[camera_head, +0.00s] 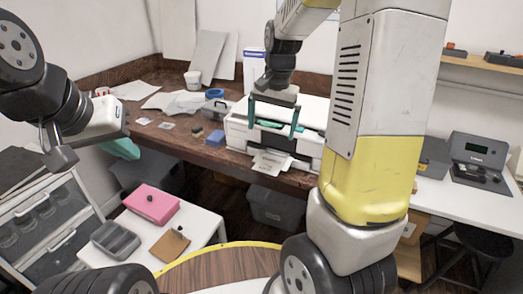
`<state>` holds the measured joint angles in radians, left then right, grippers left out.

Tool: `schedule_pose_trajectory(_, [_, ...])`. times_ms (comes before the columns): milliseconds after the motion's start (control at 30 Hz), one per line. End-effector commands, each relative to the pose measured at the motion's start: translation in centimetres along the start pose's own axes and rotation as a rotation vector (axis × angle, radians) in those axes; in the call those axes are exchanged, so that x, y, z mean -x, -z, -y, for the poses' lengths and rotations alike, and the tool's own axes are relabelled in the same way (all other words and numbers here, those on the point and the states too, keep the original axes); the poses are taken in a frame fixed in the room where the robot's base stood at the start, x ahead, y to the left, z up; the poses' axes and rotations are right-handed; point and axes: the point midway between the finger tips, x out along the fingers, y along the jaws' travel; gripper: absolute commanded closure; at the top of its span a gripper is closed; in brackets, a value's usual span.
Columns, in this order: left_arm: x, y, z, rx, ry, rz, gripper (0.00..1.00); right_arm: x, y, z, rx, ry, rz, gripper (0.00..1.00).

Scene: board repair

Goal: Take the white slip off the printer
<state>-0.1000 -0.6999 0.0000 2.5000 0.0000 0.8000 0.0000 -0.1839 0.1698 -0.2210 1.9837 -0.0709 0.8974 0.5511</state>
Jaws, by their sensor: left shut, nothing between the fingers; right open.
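The white printer (312,118) stands on the dark wooden bench, right of centre. The white slip (270,162) sticks out of the printer's front, over the bench edge, with faint print on it. My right gripper (272,131) is above and in front of the printer, pointing down. Its two teal fingers are wide apart and empty, above the slip and apart from it in the picture. My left gripper (123,149) is far to the left, over the grey bins, its teal fingers shut with nothing in them. My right arm hides the printer's right side.
Papers (178,102), a blue tape roll (214,93) and small blocks (215,138) lie on the bench left of the printer. A low white table (205,225) in front holds a pink box (151,204) and a grey tray (114,240). Grey bins (277,208) stand underneath the bench.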

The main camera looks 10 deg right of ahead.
Motion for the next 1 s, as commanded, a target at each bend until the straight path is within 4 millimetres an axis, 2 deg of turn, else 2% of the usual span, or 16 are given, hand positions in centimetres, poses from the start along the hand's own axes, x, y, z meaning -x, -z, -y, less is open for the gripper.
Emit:
schedule_pose_trajectory(33, [0.0,0.0,0.0,0.0,0.0,0.0,1.0,-1.5,0.9,0.2,-0.028,-0.03,0.016,0.0])
schedule_pose_trajectory(100, [0.0,0.0,0.0,0.0,0.0,0.0,1.0,-2.9,1.8,0.3,-0.066,-0.062,0.027,0.0])
schedule_pose_trajectory(300, [0.0,0.0,0.0,0.0,0.0,0.0,1.0,-5.1,2.9,0.3,-0.115,-0.106,0.04,0.0])
schedule_pose_trajectory(567, [0.0,0.0,0.0,0.0,0.0,0.0,1.0,-7.8,2.7,-0.1,-0.117,-0.108,0.042,0.0])
schedule_pose_trajectory(833, [0.0,0.0,0.0,0.0,0.0,0.0,1.0,-11.6,2.3,-0.7,-0.115,-0.108,0.042,0.0])
schedule_pose_trajectory(1000, [0.0,0.0,0.0,0.0,0.0,0.0,1.0,-12.6,2.3,-0.8,-0.115,-0.106,0.04,0.0])
